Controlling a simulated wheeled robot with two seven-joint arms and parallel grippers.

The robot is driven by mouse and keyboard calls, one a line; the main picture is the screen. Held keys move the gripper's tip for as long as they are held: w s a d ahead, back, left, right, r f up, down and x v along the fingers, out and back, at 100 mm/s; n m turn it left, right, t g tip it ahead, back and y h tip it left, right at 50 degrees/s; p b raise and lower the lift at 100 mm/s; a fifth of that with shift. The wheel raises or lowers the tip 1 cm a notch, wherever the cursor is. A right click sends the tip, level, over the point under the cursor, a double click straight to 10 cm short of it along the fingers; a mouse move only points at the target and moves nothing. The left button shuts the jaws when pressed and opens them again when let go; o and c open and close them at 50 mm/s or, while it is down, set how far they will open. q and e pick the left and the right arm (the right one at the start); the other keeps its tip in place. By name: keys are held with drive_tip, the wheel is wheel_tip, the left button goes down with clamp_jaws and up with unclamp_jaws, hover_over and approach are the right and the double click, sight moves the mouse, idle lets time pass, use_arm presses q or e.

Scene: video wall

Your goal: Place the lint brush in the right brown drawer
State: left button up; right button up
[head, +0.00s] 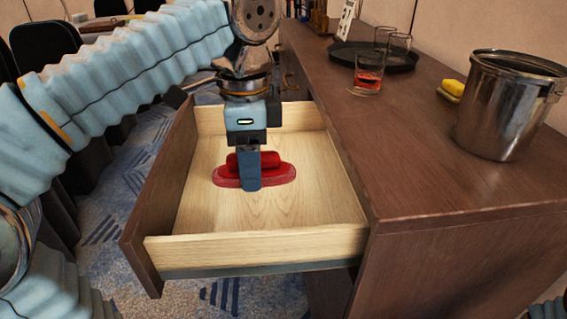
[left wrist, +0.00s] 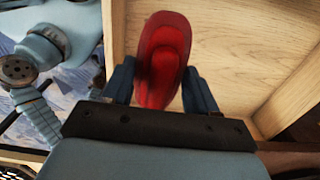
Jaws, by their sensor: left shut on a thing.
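The red lint brush (head: 282,172) is inside the outline of the open brown drawer (head: 300,247), over its pale wooden floor. My left gripper (head: 250,186) points down into the drawer and is shut on the brush. In the left wrist view the brush (left wrist: 165,55) sits between the two blue fingers of my left gripper (left wrist: 160,88), with the drawer floor (left wrist: 235,45) behind it. I cannot tell whether the brush touches the floor. No other thing shows in the drawer. My right gripper is not in view.
The brown cabinet top (head: 410,150) lies right of the drawer. On it stand a metal bucket (head: 500,110), a yellow sponge (head: 453,88), a glass with red drink (head: 368,75) and a dark round tray (head: 345,55) with glasses. Dark chairs (head: 45,45) stand at the back left.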

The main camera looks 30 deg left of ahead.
use_arm(q)
drive_tip(key=w+a+f, duration=0.2)
drive_tip(key=w, duration=0.1)
drive_tip(key=w+a+f, duration=0.2)
drive_tip(key=w+f, duration=0.1)
drive_tip(key=w, duration=0.1)
drive_tip(key=w+a+f, duration=0.2)
drive_tip(key=w, duration=0.1)
drive_tip(key=shift+w+a+f+b, duration=0.3)
drive_tip(key=shift+w, duration=0.1)
drive_tip(key=f, duration=0.1)
drive_tip(key=w+f, duration=0.1)
drive_tip(key=f, duration=0.1)
drive_tip(key=a+f, duration=0.1)
drive_tip(key=shift+w+f+b, duration=0.2)
drive_tip(key=shift+w+b, duration=0.15)
drive_tip(key=shift+b, duration=0.05)
drive_tip(key=shift+f, duration=0.45)
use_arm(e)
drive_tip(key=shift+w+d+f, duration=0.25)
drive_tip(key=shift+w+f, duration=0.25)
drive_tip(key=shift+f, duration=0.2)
use_arm(q)
drive_tip(key=shift+f, duration=0.2)
drive_tip(key=o, duration=0.9)
drive_tip(key=shift+o, duration=0.2)
